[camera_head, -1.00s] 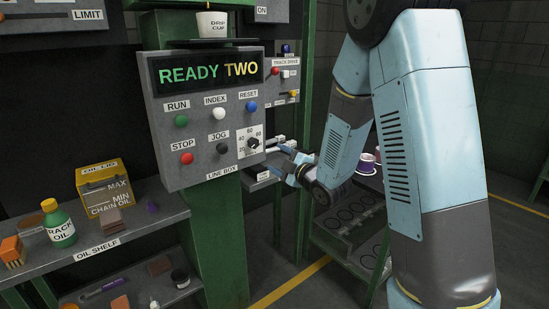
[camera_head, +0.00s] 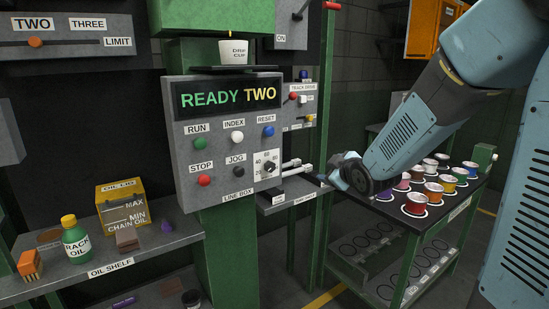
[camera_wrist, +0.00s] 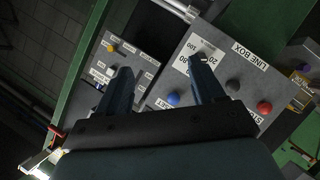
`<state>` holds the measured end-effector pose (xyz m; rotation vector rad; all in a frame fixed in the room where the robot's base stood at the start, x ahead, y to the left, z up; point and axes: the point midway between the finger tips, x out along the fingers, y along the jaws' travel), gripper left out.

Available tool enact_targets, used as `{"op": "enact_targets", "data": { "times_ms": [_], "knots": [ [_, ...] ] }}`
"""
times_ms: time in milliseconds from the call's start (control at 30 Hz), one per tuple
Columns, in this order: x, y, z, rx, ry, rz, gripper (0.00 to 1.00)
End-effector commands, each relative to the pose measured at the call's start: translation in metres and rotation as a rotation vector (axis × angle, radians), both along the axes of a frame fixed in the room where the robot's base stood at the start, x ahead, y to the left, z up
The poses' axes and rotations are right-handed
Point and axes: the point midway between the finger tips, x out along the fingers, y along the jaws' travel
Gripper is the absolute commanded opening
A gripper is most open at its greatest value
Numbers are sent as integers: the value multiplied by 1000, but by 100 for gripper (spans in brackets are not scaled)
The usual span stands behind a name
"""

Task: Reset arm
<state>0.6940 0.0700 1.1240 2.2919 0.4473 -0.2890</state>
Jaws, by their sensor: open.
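My gripper (camera_head: 330,181) is in the head view at the right of the line box (camera_head: 188,211), close to the light rods at its lower right side. My arm reaches in from the upper right. In the wrist view the two dark fingers of my gripper (camera_wrist: 162,82) are spread apart with nothing between them. The line box (camera_wrist: 222,60) shows tilted beyond the fingers, with its dial, blue, dark and red buttons. One finger overlaps the dial area in that view. In the head view the fingertips are small and hard to make out.
A table of colourful cups (camera_head: 415,204) stands right of and behind my gripper. The oil shelf (camera_head: 110,268) with the rack oil bottle (camera_head: 76,243) and chain oil box (camera_head: 121,203) is at the left. A green post (camera_head: 322,230) stands near my gripper. The drip cup (camera_head: 233,51) sits above the display.

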Motion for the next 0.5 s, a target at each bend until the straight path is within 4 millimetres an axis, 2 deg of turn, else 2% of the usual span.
{"op": "enact_targets", "data": {
  "times_ms": [33,267,500],
  "knots": [
    [-9,-9,9,21,31,-38,68],
    [-60,-42,28,130,209,-219,68],
    [-128,-65,42,257,392,-400,68]
  ]
}}
